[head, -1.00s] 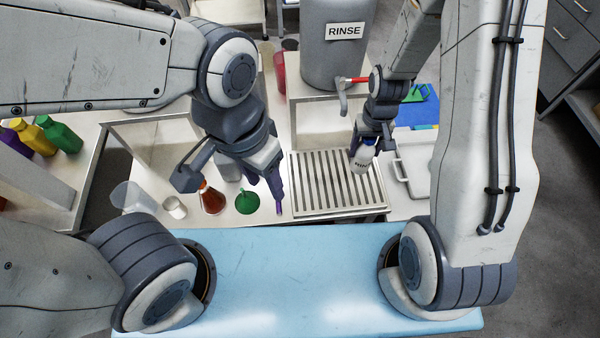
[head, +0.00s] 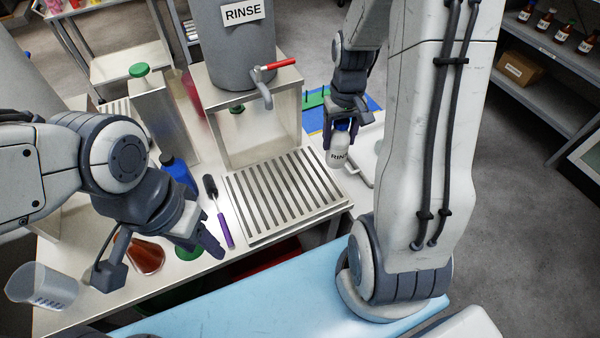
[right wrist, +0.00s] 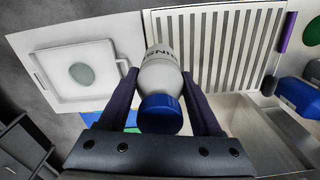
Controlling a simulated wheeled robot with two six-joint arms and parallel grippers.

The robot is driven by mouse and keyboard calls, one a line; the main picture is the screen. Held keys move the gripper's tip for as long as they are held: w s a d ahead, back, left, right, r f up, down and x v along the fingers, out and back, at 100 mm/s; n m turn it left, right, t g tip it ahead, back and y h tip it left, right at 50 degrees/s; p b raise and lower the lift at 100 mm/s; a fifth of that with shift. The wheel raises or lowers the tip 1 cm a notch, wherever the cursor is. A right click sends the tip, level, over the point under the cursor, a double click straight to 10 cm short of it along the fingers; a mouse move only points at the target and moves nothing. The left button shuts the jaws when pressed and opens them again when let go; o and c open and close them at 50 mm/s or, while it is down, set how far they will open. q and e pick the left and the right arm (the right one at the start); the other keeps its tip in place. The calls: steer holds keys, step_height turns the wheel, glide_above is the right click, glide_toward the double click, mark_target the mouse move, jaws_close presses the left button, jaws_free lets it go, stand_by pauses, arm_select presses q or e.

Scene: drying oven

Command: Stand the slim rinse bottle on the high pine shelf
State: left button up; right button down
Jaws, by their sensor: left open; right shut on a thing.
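The slim rinse bottle (head: 338,152) is white with dark lettering and a blue cap. My right gripper (head: 345,122) is shut on it near the cap and holds it upright beside the right end of the slatted drain grate. In the right wrist view the bottle (right wrist: 160,75) sits between the two dark fingers of the right gripper (right wrist: 165,95), cap toward the camera. My left gripper (head: 205,240) is open and empty over the bench near an amber flask. I cannot make out the high pine shelf in these frames.
The slatted grate (head: 285,200) lies before the grey RINSE tank (head: 232,45) with its red-handled tap (head: 268,70). A grey shelf (head: 550,70) is at the right.

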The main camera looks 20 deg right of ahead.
steer(key=shift+w+a+f, duration=0.2)
steer(key=shift+a+f, duration=1.1)
steer(key=shift+f, duration=0.15)
steer(key=shift+w+a+f, duration=0.25)
steer(key=shift+a+f, duration=1)
steer(key=shift+f, duration=0.2)
steer(key=shift+w+a+f, duration=0.2)
steer(key=shift+a+f, duration=1.1)
steer(key=shift+f, duration=0.15)
steer(key=shift+f, duration=0.2)
steer(key=shift+c, duration=0.3)
jaws_free()
steer(key=shift+r, duration=0.1)
